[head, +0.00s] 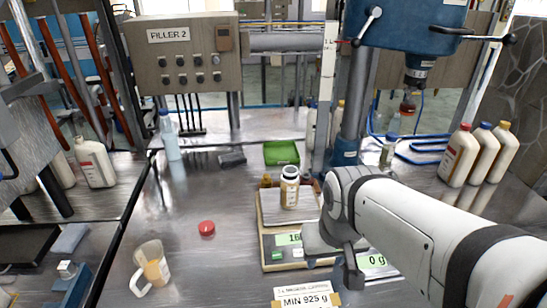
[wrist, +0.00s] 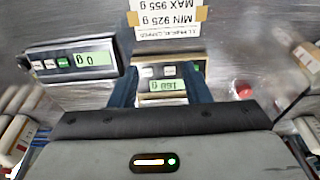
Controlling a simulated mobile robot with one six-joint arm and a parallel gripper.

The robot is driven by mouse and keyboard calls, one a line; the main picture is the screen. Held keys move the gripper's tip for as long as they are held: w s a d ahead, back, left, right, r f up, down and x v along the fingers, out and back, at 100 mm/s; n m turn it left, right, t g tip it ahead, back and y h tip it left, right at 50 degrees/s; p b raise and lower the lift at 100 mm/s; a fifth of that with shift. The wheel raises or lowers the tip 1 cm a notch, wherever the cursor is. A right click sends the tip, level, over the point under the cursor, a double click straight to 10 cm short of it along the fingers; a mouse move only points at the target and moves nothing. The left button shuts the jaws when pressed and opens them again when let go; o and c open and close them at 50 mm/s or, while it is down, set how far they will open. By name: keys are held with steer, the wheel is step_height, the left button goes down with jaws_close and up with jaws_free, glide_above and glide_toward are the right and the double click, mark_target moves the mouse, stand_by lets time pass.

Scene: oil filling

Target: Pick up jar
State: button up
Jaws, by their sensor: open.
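A small jar (head: 290,188) with a pale label and a dark band near its top stands upright on the plate of a scale (head: 272,241) in the head view. The scale's lit display also shows upside down in the wrist view (wrist: 168,86), between my fingers. My gripper (head: 335,262) is open and sits over the front right of the scale, in front of and to the right of the jar, apart from it. In the wrist view both dark blue fingers of my gripper (wrist: 160,92) are spread. I cannot make out the jar in the wrist view.
A red lid (head: 206,228) and a clear jug (head: 151,268) stand left of the scale. A second scale display (head: 374,261) lies right, partly behind my arm. Several bottles (head: 459,153) stand at right. A label (head: 306,300) lies in front.

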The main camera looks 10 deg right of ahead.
steer(key=shift+o, duration=1.4)
steer(key=w, duration=0.1)
steer(key=w+a+r, duration=0.1)
steer(key=w, duration=0.1)
steer(key=shift+a+r, duration=0.3)
steer(key=o, duration=0.4)
steer(key=shift+m+g, duration=0.6)
steer(key=w+r, duration=0.1)
steer(key=w, duration=0.2)
steer(key=w+r, duration=0.1)
steer(key=w, duration=0.6)
steer(key=shift+w+r, duration=0.4)
steer(key=m+g, duration=0.1)
glide_above(290, 178)
steer(key=w, duration=0.1)
steer(key=shift+w+d+f+p, duration=0.1)
steer(key=shift+d+f+p, duration=0.25)
steer(key=shift+f, duration=0.5)
steer(key=shift+w+f, duration=0.25)
steer(key=shift+w, duration=0.05)
steer(key=shift+f, duration=0.35)
steer(key=shift+w+f, duration=0.2)
steer(key=shift+f, duration=1.5)
steer(key=shift+w+f, duration=0.15)
steer(key=shift+f, duration=1.55)
